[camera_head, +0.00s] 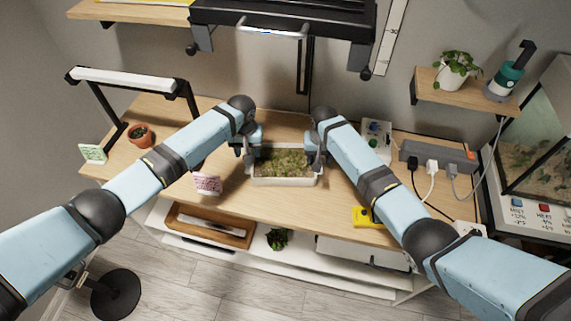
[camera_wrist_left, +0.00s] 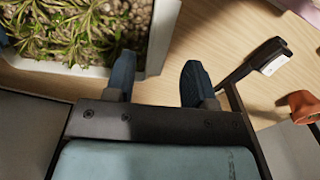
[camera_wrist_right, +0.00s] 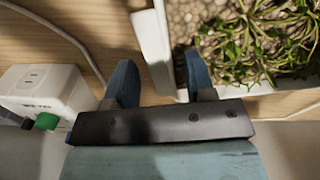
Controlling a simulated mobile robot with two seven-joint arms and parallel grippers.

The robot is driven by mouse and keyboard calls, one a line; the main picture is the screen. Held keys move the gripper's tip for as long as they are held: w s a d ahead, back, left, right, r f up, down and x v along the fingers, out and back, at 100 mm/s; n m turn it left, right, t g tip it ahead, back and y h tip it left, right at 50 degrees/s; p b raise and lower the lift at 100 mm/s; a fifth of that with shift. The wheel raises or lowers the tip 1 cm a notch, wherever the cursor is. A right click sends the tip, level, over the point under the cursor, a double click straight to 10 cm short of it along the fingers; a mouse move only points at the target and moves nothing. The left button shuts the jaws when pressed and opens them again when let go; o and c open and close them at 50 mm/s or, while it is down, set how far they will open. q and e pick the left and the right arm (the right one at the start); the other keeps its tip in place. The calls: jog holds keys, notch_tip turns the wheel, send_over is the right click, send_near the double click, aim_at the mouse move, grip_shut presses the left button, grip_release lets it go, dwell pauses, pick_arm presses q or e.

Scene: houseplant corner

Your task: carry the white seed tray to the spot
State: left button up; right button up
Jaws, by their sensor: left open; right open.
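The white seed tray (camera_head: 285,182) stands on the wooden bench, filled with gravel and green seedlings. My left gripper (camera_head: 248,152) is open at the tray's left end. In the left wrist view the tray's white end wall (camera_wrist_left: 162,38) lies between the open fingers (camera_wrist_left: 160,82). My right gripper (camera_head: 318,154) is open at the tray's right end. In the right wrist view the white wall (camera_wrist_right: 152,50) lies between its fingers (camera_wrist_right: 160,80), one over the gravel and one outside. I cannot make out a marked spot on the bench.
A pink card (camera_head: 207,184) stands left of the tray. A terracotta pot (camera_head: 140,135), a lamp (camera_head: 125,78) and a green card (camera_head: 93,153) are farther left. A white socket box (camera_head: 376,133), power strip (camera_head: 437,155) and cables are at right. A yellow object (camera_head: 366,218) lies near the front edge.

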jog(key=shift+r, duration=0.15)
pick_arm(q)
notch_tip(320, 180, up, 8)
jog(key=shift+f, duration=0.15)
pick_arm(e)
notch_tip(320, 180, up, 12)
pick_arm(q)
jog(key=shift+s, duration=0.1)
pick_arm(e)
jog(key=shift+f, duration=0.2)
dwell(0.3)
